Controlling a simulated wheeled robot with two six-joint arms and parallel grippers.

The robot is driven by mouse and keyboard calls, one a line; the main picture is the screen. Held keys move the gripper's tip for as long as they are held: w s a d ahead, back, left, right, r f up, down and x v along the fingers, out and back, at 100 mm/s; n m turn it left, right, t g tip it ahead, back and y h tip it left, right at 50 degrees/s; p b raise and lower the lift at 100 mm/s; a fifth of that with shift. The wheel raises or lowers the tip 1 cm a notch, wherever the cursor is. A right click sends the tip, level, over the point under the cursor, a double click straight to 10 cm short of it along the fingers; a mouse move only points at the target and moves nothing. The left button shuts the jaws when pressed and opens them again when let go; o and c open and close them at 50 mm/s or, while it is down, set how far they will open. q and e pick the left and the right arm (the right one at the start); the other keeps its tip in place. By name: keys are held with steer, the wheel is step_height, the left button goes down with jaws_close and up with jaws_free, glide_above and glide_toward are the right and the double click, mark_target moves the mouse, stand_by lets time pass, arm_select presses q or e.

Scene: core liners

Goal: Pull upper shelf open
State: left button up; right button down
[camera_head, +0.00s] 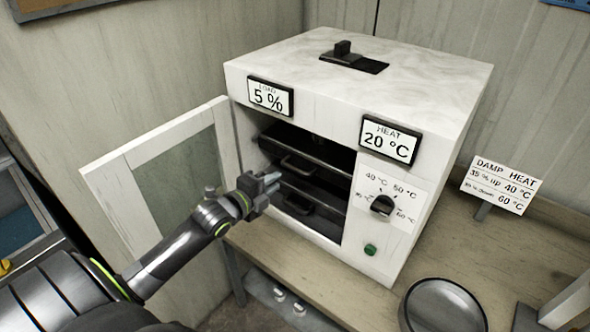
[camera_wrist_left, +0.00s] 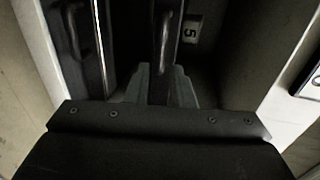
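The white heating cabinet (camera_head: 440,100) stands on the bench with its left-hinged glass door (camera_head: 165,170) swung open. Inside are a dark upper shelf (camera_head: 325,157) with a bar handle (camera_head: 298,166) and a dark lower shelf with a similar handle (camera_head: 296,205). Both look pushed in. My left gripper (camera_head: 272,181) is at the cabinet opening, its pale fingers pointing inward, near the upper handle. In the left wrist view, the fingers (camera_wrist_left: 161,88) are apart on either side of a dark strip, in line with the upper handle (camera_wrist_left: 167,40). Contact cannot be told. My right gripper is not in view.
The lower handle (camera_wrist_left: 76,28) shows at left in the wrist view. A control knob (camera_head: 382,205) and green button (camera_head: 370,249) are on the cabinet front. A round metal dish (camera_head: 442,308) and a damp-heat sign (camera_head: 502,186) are on the bench at right. The open door flanks my left arm.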

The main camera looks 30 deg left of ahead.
mark_target(293, 171)
arm_select(q)
steer(key=p+x, duration=0.1)
steer(key=x, duration=0.8)
steer(key=shift+w+f, duration=0.1)
steer(key=shift+w, duration=0.3)
steer(key=shift+c, duration=0.4)
jaws_close()
